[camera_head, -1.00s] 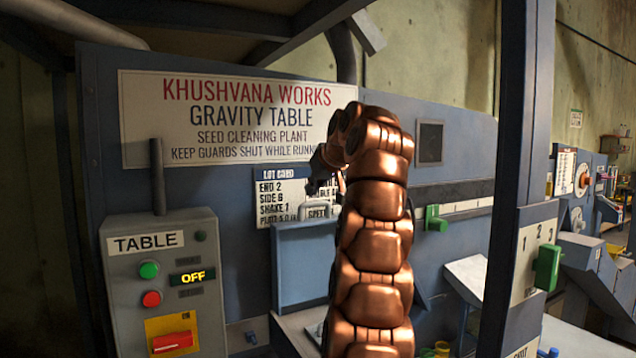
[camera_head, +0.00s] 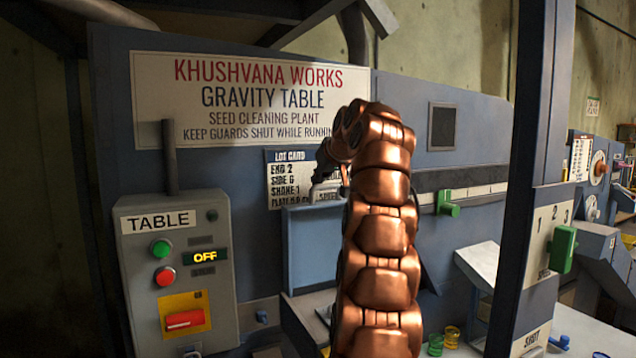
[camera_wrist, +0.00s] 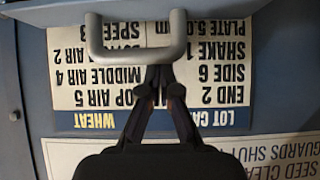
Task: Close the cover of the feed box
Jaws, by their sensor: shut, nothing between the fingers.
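The feed box cover (camera_head: 312,248) is a blue panel standing upright and open, in front of the lot card. A grey U-shaped handle (camera_head: 326,192) is at its top edge; it also shows large in the wrist view (camera_wrist: 137,52). My gripper (camera_wrist: 160,74) is shut and empty, its dark fingertips close to the handle's bar. I cannot tell whether they touch it. In the head view my gripper (camera_head: 327,172) is small and dark, just above the handle. The feed box (camera_head: 305,325) below the cover is partly hidden by my arm.
A grey control box (camera_head: 180,275) marked TABLE stands left, its display reading OFF. The lot card (camera_head: 287,178) is on the machine wall behind the cover. A dark blue post (camera_head: 530,150) stands right. Green and yellow cups (camera_head: 436,344) are low, right of my arm.

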